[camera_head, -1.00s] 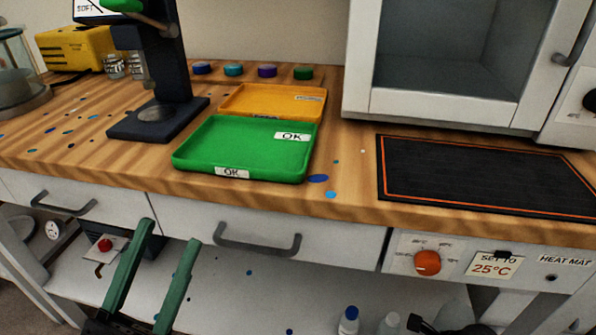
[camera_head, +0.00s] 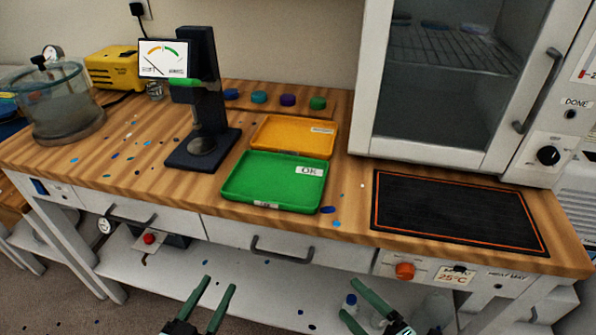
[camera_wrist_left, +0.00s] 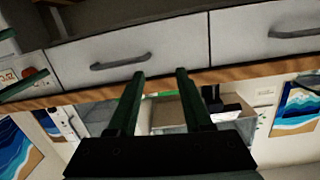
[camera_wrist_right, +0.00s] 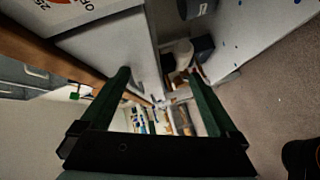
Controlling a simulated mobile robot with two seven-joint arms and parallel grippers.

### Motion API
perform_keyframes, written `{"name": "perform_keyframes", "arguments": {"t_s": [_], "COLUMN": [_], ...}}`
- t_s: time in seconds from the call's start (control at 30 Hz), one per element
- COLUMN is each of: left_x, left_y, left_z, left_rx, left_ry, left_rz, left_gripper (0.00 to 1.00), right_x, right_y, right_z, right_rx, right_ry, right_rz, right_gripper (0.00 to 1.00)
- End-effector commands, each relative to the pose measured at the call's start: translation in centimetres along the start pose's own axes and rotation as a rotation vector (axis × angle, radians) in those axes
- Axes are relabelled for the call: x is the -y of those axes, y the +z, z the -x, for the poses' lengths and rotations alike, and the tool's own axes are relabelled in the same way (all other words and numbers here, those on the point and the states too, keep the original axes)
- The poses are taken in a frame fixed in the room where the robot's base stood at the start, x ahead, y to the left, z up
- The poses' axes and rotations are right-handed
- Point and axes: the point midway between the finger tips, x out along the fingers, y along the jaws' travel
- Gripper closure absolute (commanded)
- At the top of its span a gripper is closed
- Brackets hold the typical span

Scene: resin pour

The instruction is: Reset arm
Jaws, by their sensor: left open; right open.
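My left gripper (camera_head: 214,292) has green fingers spread apart with nothing between them. It is low in front of the bench, below the drawers, and its fingers also show in the left wrist view (camera_wrist_left: 157,92). My right gripper (camera_head: 350,300) is to its right, also with green fingers apart and empty. It shows in the right wrist view (camera_wrist_right: 160,85) as well, with the floor to one side. Both grippers are clear of the bench top and touch nothing that I can see.
The wooden bench carries a green tray (camera_head: 240,192), an orange tray (camera_head: 290,150), a dark gauge stand (camera_head: 222,130), a glass chamber (camera_head: 62,105) and a black heat mat (camera_head: 450,212). A white oven (camera_head: 350,110) stands at the right. Drawer handles (camera_head: 283,255) stick out near the grippers.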

Motion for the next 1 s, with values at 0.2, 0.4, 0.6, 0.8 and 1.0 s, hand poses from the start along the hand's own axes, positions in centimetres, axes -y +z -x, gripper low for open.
{"name": "perform_keyframes", "arguments": {"t_s": [0.2, 0.4, 0.6, 0.8, 1.0], "left_x": [-0.2, -1.1, -1.5, -1.5, -1.5], "left_y": [2.9, 6.0, 6.9, 6.9, 6.9], "left_z": [3.1, 6.6, 7.7, 7.7, 7.7], "left_rx": [0.319, 0.539, 0.599, 0.599, 0.599], "left_ry": [-0.01, -0.011, -0.01, -0.01, -0.01], "left_rz": [0.085, 0.146, 0.163, 0.163, 0.163], "left_gripper": [0.5, 0.5, 0.5, 0.5, 0.5], "right_x": [-2.3, 0.5, 1.6, 1.6, 1.6], "right_y": [1.9, 1.0, 0.2, 0.2, 0.2], "right_z": [4.6, 8.9, 10.2, 10.2, 10.2], "right_rx": [0.375, 0.619, 0.681, 0.681, 0.681], "right_ry": [0.021, -0.02, -0.039, -0.039, -0.039], "right_rz": [-0.69, -1.177, -1.312, -1.312, -1.312], "right_gripper": [0.05, 0.05, 0.05, 0.05, 0.05]}}
